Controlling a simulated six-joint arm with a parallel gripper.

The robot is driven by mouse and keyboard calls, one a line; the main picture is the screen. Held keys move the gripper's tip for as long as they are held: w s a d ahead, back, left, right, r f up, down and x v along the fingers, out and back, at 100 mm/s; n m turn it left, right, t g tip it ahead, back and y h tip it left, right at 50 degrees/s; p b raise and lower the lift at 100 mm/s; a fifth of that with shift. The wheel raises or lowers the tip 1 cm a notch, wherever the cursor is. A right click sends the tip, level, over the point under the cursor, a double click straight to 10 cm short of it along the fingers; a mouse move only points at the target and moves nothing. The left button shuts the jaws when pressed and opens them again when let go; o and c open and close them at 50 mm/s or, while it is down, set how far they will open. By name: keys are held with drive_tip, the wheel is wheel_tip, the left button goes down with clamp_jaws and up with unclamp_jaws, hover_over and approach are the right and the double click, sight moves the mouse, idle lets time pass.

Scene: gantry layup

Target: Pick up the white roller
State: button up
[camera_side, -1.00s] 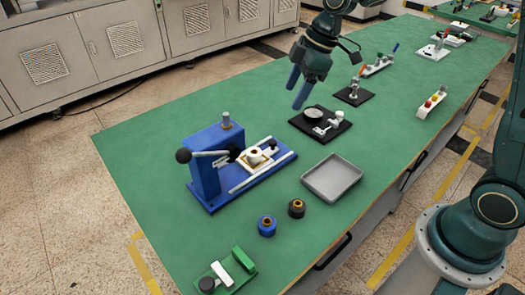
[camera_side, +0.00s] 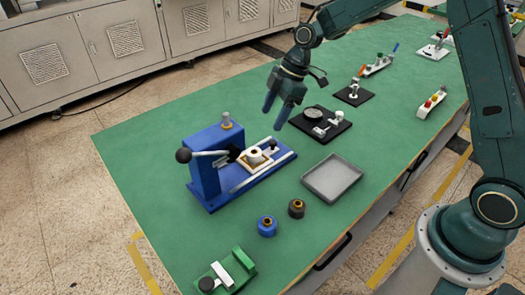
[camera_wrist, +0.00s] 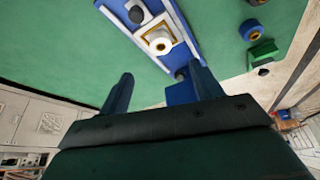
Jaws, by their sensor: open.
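The white roller (camera_side: 254,155) is a short white cylinder with a brownish hole in its top. It sits in a pale square holder on the bed of the blue lever press (camera_side: 207,178). It also shows in the wrist view (camera_wrist: 160,43), near the top centre. My gripper (camera_side: 275,114) is open and empty, in the air above the table, above and to the right of the roller in the side view. In the wrist view its two blue fingers (camera_wrist: 161,76) stand apart, with the roller showing above the gap between them.
The press has a lever with a black knob (camera_side: 184,155) at its left. A grey tray (camera_side: 332,178), a blue spool (camera_side: 267,227), a dark spool (camera_side: 296,208) and a green fixture (camera_side: 240,270) are nearby. A black plate (camera_side: 328,136) with fittings lies behind the tray. Green table (camera_side: 150,130) is clear left of the press.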

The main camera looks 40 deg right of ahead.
hover_over(255, 152)
drive_tip(key=d, duration=0.3)
drive_tip(key=f, duration=0.6)
drive_tip(key=shift+s+a+f, duration=0.1)
drive_tip(key=shift+s+f, duration=0.1)
drive_tip(key=shift+s, duration=0.2)
drive_tip(key=shift+f, duration=0.1)
drive_tip(key=shift+a+x, duration=0.1)
drive_tip(key=shift+x, duration=1.2)
drive_tip(key=shift+a+x, duration=0.15)
drive_tip(key=shift+x, duration=1.1)
drive_tip(key=shift+w, duration=0.1)
drive_tip(key=c, duration=1.1)
